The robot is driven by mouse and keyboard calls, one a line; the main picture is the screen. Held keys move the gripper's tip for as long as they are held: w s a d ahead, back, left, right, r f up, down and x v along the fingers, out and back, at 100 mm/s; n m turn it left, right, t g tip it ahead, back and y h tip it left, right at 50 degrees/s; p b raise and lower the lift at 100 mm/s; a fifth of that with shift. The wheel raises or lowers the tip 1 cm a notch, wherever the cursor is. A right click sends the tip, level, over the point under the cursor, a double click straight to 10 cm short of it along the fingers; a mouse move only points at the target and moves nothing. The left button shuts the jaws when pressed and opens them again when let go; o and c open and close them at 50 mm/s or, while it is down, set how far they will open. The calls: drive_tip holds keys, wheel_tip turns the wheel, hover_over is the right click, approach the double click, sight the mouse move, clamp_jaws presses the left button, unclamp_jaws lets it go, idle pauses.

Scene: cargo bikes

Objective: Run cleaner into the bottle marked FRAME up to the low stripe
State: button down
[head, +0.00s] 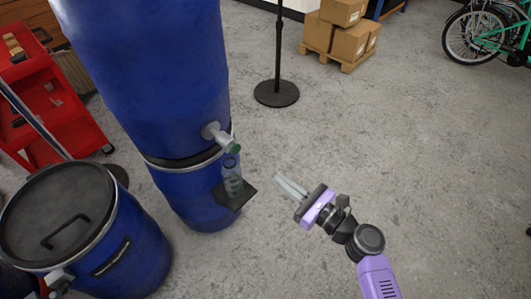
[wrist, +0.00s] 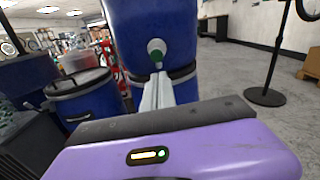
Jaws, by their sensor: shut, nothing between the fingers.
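A clear bottle (head: 232,178) stands upright on a small dark shelf (head: 238,200) at the front of the tall blue drum (head: 150,70). The drum's pale tap with a green end (head: 222,137) is just above the bottle. The bottle's marking, stripe and fill level are too small to read. My gripper (head: 278,178) is shut and empty, to the right of the bottle and apart from it. In the wrist view its fingers (wrist: 157,92) point toward the drum and the tap (wrist: 156,50), and they hide the bottle.
A shorter lidded blue drum (head: 120,250) with its own tap stands at the left. A red tool cart (head: 50,110) is behind it. A black pole on a round base (head: 277,93) and boxes on a pallet (head: 345,40) stand at the back. The floor at right is clear.

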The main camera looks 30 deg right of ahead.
drive_tip(key=shift+a+m, duration=0.2)
drive_tip(key=shift+m, duration=0.1)
approach(237, 150)
drive_tip(key=x, duration=0.7)
drive_tip(key=shift+d, duration=0.1)
idle(0.5)
